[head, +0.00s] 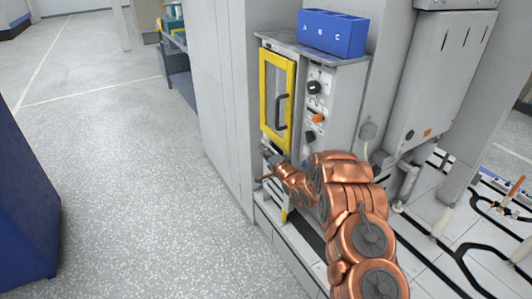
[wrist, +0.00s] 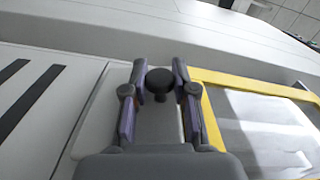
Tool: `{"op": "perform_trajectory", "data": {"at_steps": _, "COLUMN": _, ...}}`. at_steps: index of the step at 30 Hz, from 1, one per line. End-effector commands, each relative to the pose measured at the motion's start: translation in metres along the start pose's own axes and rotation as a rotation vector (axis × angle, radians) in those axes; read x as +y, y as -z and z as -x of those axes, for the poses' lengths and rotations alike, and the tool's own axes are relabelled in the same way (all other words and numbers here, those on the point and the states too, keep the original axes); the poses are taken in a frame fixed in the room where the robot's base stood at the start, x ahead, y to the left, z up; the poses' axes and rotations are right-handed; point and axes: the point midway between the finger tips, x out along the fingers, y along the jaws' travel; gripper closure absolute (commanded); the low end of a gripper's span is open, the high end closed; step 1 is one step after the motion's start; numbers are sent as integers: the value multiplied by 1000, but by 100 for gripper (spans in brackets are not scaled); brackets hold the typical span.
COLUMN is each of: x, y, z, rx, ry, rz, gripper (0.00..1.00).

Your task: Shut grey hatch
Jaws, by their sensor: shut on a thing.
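The grey hatch (wrist: 101,112) is a small light-grey panel with a black round knob (wrist: 160,79) in the wrist view. It lies between the yellow-framed door and a panel with black slots. My gripper (wrist: 160,85) has one finger on each side of the knob and is shut on it. In the head view my gripper (head: 269,160) is at the cabinet front, just below the yellow-framed door, and hides most of the hatch. I cannot tell how far the hatch stands open.
The yellow-framed door (head: 263,95) with a black handle (head: 281,112) is directly above my gripper. Knobs and an orange switch (head: 319,118) are to its right. A blue bin (head: 333,34) marked with letters stands on top of the cabinet. The floor (head: 130,170) at left is clear.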

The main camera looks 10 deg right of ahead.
Motion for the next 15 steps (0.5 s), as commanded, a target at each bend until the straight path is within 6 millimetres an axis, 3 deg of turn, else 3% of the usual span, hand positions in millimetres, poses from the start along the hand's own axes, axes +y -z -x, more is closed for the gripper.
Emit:
{"op": "perform_trajectory", "data": {"at_steps": 2, "x": 0, "y": -2, "z": 0, "rx": -4, "ry": -1, "rz": 0, "gripper": 100}}
{"op": "perform_trajectory", "data": {"at_steps": 3, "x": 1, "y": -1, "z": 0, "rx": -3, "ry": -1, "rz": 0, "gripper": 71}}
{"op": "perform_trajectory", "data": {"at_steps": 10, "x": 1, "y": 0, "z": 0, "rx": -1, "ry": -1, "rz": 1, "gripper": 47}}
{"op": "perform_trajectory", "data": {"at_steps": 15, "x": 0, "y": 0, "z": 0, "rx": -1, "ry": -1, "rz": 1, "gripper": 47}}
